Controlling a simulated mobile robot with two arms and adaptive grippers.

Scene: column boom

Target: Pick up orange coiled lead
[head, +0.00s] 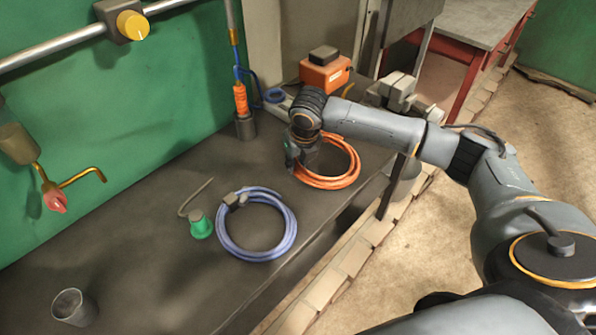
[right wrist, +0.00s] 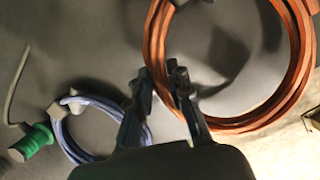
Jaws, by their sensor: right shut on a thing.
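The orange coiled lead (head: 347,181) lies on the dark bench top, right of the blue coil in the head view. My right gripper (head: 297,158) reaches down at its left side. In the right wrist view, the fingers of my right gripper (right wrist: 160,84) stand on either side of the orange lead's strands (right wrist: 154,58), shut on the near left part of the ring. The head view hides the fingertips partly behind my wrist. I cannot tell any gap between the lead and the bench. My left gripper is not in view.
A grey cup (head: 70,306) stands near left. An orange box (head: 325,74) sits behind. The bench's front edge drops to a brick border.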

